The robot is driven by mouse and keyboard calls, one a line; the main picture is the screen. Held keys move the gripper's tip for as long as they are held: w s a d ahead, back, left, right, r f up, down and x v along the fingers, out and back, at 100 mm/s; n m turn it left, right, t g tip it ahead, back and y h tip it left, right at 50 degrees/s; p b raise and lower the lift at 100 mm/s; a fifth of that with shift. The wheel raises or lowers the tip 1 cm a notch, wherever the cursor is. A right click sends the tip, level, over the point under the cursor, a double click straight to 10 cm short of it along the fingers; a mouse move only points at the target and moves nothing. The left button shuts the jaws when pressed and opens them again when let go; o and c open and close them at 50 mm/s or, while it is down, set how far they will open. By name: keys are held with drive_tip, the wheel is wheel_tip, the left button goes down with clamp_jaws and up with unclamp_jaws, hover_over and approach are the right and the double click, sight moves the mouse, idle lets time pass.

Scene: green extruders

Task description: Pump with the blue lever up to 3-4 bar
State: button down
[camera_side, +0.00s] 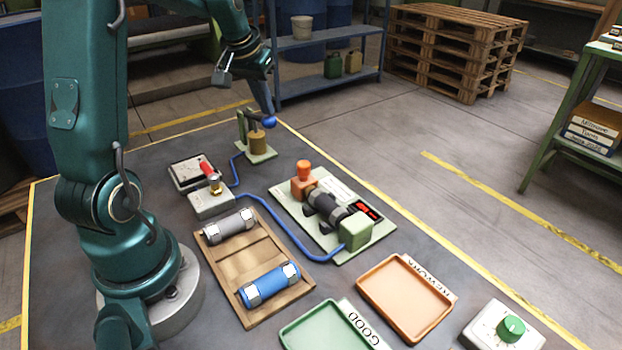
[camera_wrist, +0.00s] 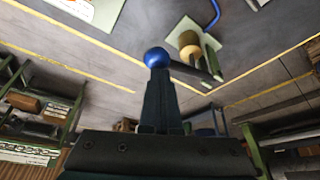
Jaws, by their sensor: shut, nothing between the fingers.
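The hand pump (camera_side: 257,148) stands on a pale green plate at the back of the table, with a brass cylinder and a dark lever. The lever ends in a blue ball knob (camera_side: 269,122). My gripper (camera_side: 267,108) points down at the knob with its fingers together, right at or just above it; contact is not clear. In the wrist view the shut fingers (camera_wrist: 160,85) overlap the lower side of the blue knob (camera_wrist: 156,57), and the pump's brass cylinder (camera_wrist: 189,44) is to the right. A gauge box (camera_side: 190,172) lies near the pump; its reading is illegible.
A valve block with a red handle (camera_side: 207,171) joins blue hoses to the test fixture (camera_side: 330,210). A wooden tray (camera_side: 240,265) holds a grey and a blue cylinder. Orange (camera_side: 405,298) and green (camera_side: 327,328) trays and a green-knob box (camera_side: 503,328) are in front.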

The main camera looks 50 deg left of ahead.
sight(264, 118)
drive_tip(key=shift+r, duration=0.5)
drive_tip(key=shift+f, duration=0.15)
wheel_tip(264, 118, down, 5)
drive_tip(key=shift+f, duration=0.1)
drive_tip(key=shift+r, duration=2.75)
drive_tip(key=shift+f, duration=0.15)
drive_tip(key=shift+r, duration=2.65)
